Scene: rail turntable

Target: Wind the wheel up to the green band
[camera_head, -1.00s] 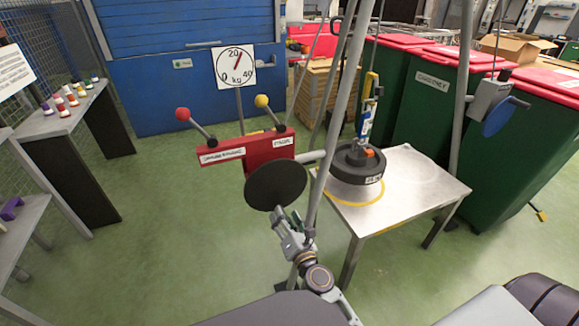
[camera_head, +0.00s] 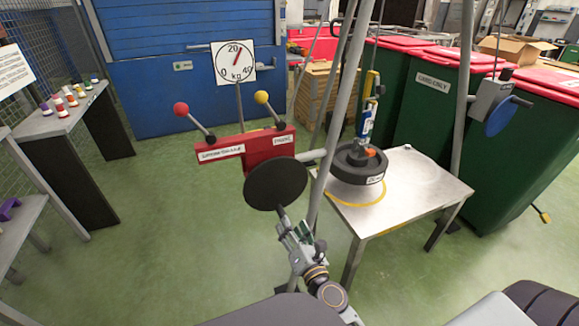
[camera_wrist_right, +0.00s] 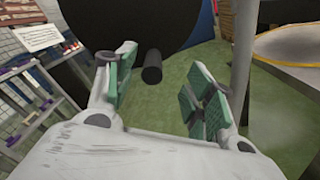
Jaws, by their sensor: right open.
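The black round wheel (camera_head: 275,183) is mounted on the frame below a red panel (camera_head: 246,150). Its dark handle peg (camera_wrist_right: 152,68) points toward my right gripper in the wrist view, where the wheel (camera_wrist_right: 130,20) fills the top. My right gripper (camera_head: 289,226) is just below the wheel, open. In the wrist view its green-padded fingers (camera_wrist_right: 160,88) stand apart, with the peg slightly beyond and between them, not gripped. The dial (camera_head: 233,63) reads 0, 20, 40 kg, with a red needle a little right of 20. I cannot make out a green band. My left gripper is out of view.
A black weight (camera_head: 358,162) hangs or rests from a blue-and-yellow scale (camera_head: 368,115) at the metal table (camera_head: 415,180). Two levers with red (camera_head: 181,109) and yellow knobs (camera_head: 261,97) rise from the panel. A slanted grey pole (camera_head: 336,110) stands right of the wheel.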

